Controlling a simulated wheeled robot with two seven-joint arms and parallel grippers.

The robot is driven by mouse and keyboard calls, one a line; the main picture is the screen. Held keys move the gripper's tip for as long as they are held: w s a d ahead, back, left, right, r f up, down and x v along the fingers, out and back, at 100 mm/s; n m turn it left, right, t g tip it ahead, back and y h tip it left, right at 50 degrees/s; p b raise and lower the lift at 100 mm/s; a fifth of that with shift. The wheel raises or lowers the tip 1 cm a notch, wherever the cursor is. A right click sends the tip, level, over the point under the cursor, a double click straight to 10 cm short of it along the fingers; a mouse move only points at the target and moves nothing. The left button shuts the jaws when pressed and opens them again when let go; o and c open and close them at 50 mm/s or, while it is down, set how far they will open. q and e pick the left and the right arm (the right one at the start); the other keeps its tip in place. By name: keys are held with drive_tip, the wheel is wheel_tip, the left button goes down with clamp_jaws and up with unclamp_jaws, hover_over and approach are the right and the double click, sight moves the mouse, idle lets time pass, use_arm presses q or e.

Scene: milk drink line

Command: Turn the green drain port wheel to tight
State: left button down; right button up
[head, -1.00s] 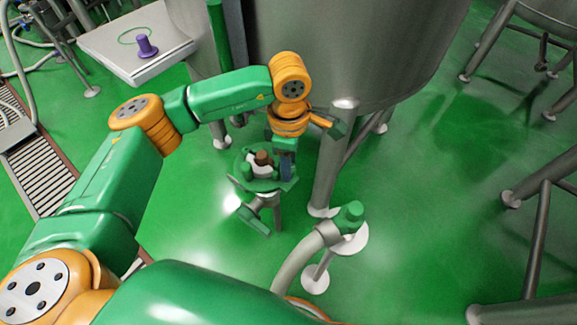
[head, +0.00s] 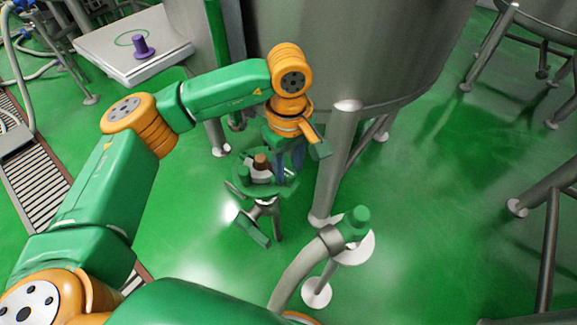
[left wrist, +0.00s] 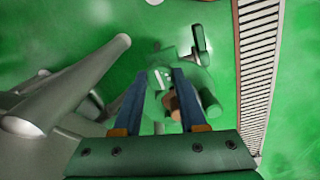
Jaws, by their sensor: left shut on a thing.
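The green drain port wheel (head: 243,184) sits low beside the tank leg, with a brown and pale fitting (head: 261,163) at its middle. A green lever (head: 252,229) hangs below it on a grey stem. My left gripper (head: 289,168) reaches down at the wheel's right side, its dark blue fingers partly hidden against the wheel. In the left wrist view my fingers (left wrist: 160,72) stand apart, shut on a part of the wheel (left wrist: 207,103). The exact part held is hard to make out. My right gripper is not in view.
A large steel tank (head: 350,50) with grey legs stands right behind the wheel. A bent grey pipe with a green end (head: 356,222) stands in front right. A white platform (head: 105,48) holds a purple piece (head: 142,46). A floor grate (head: 40,190) runs at left.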

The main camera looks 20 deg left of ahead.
sight(289, 172)
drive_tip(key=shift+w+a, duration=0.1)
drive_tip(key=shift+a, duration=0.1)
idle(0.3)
use_arm(q)
drive_tip(key=shift+c, duration=2.3)
unclamp_jaws()
drive_tip(key=shift+d, duration=0.1)
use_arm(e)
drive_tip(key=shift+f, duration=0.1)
use_arm(q)
wheel_tip(289, 172, up, 7)
drive_tip(key=shift+f+p, duration=0.15)
drive_tip(key=shift+p, duration=0.45)
drive_tip(key=shift+r, duration=0.2)
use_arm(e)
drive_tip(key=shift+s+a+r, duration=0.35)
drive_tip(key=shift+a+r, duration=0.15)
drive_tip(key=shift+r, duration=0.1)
